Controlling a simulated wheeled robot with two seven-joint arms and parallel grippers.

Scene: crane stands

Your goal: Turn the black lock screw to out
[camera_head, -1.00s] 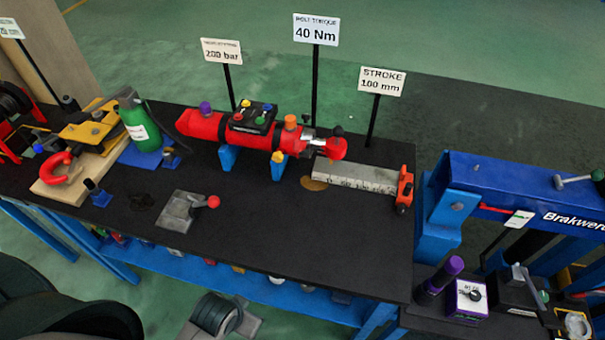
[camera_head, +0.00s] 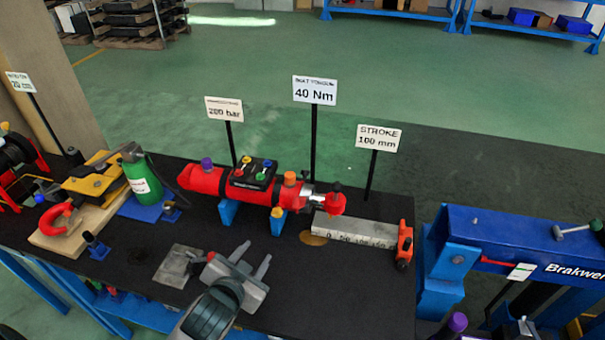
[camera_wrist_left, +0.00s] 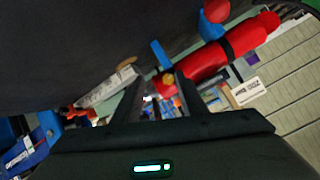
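A red cylinder (camera_head: 205,180) lies on blue supports on the black bench and carries several coloured knobs. A small black knob (camera_head: 337,187) stands on the red piece at its right end; it may be the black lock screw, but it is too small to be sure. My left gripper (camera_head: 252,259) is over the front of the bench, in front of the cylinder and apart from it. Its two fingers are spread and empty. In the left wrist view the cylinder (camera_wrist_left: 205,65) lies beyond the open fingers. My right gripper is not in view.
A grey ruler block (camera_head: 355,228) with a red end stop lies right of the cylinder. A grey plate (camera_head: 176,268) lies beside my gripper. Sign posts, including a 40 Nm sign (camera_head: 314,91), stand behind. A blue press frame (camera_head: 490,235) is at the right.

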